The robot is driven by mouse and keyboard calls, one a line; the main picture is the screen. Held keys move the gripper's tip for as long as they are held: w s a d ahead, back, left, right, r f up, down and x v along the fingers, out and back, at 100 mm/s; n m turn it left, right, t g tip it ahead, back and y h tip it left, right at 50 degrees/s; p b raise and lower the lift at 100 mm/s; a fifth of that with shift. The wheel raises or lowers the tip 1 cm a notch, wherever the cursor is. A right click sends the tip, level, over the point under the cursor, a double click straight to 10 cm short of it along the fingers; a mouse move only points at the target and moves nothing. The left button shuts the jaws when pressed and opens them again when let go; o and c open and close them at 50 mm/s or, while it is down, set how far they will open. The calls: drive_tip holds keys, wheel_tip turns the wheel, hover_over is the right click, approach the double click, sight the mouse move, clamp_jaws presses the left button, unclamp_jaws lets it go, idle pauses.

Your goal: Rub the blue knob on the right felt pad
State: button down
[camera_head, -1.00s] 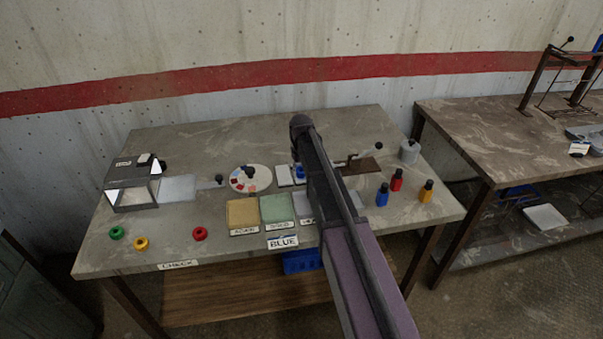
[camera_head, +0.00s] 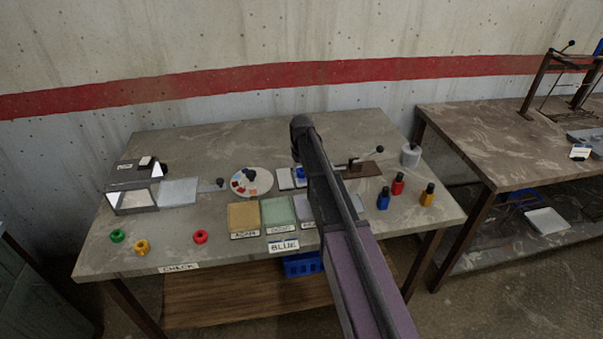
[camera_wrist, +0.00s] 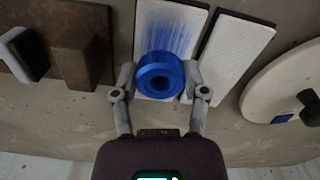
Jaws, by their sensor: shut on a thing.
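The blue knob (camera_wrist: 160,75) is a round ring with a hollow centre. In the wrist view my gripper (camera_wrist: 160,82) is shut on it, one finger on each side. The knob is over the lower part of a white felt pad (camera_wrist: 168,22), which carries streaky blue marks above the knob. I cannot tell whether knob and pad touch. This pad is the right one in the head view. The other felt pad (camera_wrist: 232,55) is clean and white; it also shows in the head view (camera_head: 285,180). In the head view the blue knob (camera_head: 300,173) shows beside my arm, which hides my gripper.
A round pale disc (camera_head: 262,185) with coloured patches is left of the pads, a brown plate (camera_head: 368,169) right. Tan (camera_head: 243,215) and green (camera_head: 278,210) squares lie in front. Green, yellow and red rings lie front left; small bottles (camera_head: 397,184) stand right.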

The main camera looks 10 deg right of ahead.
drive_tip(key=shift+w, duration=0.15)
drive_tip(key=shift+w, duration=0.55)
drive_tip(key=shift+w, duration=0.1)
idle(0.4)
drive_tip(key=shift+w, duration=0.6)
drive_tip(key=shift+s, duration=0.1)
drive_tip(key=shift+s, duration=0.65)
drive_tip(key=shift+s, duration=0.15)
drive_tip(key=shift+s, duration=0.55)
